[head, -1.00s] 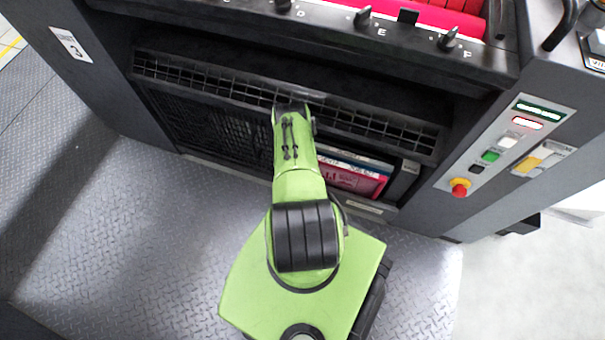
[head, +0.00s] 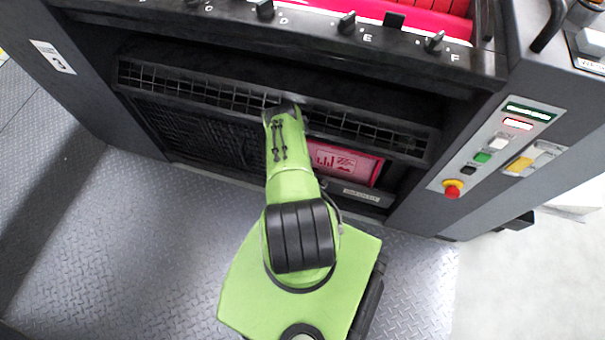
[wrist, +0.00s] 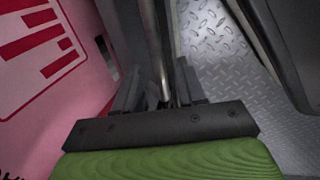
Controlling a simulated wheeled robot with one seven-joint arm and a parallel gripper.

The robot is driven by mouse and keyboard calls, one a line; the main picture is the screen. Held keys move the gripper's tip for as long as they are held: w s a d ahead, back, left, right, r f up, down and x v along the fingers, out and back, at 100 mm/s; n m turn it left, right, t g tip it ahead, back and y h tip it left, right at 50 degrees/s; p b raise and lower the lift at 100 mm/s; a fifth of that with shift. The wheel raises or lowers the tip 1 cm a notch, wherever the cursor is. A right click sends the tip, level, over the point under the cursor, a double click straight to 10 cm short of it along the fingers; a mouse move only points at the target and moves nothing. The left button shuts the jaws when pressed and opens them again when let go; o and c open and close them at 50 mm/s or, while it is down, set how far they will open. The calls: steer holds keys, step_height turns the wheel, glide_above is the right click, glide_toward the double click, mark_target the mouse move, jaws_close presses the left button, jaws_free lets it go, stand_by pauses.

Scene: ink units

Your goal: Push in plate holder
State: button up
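The plate holder shows in the head view as a pink plate (head: 345,162) with a red chart on it, low in the machine's opening. It stands nearly upright and about flush with the opening. The arm hides its left part. In the wrist view the pink plate (wrist: 45,60) fills the left side, close beside my gripper (wrist: 165,95). The dark fingers point up the picture at a metal edge (wrist: 155,45). Whether they touch it, or hold it, I cannot tell. In the head view my gripper is hidden behind the green arm's end.
A black grille (head: 375,135) runs above the plate. A control panel (head: 497,142) with a red emergency button (head: 452,189) is at the right. The knobbed ledge (head: 310,30) overhangs the opening. The tread-plate floor (head: 120,240) is clear to the left.

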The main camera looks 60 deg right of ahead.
steer(key=shift+r, duration=0.1)
step_height(320, 180, up, 15)
steer(key=a+p, duration=0.3)
steer(key=p, duration=0.4)
steer(key=shift+s+r, duration=0.15)
steer(key=shift+s, duration=0.1)
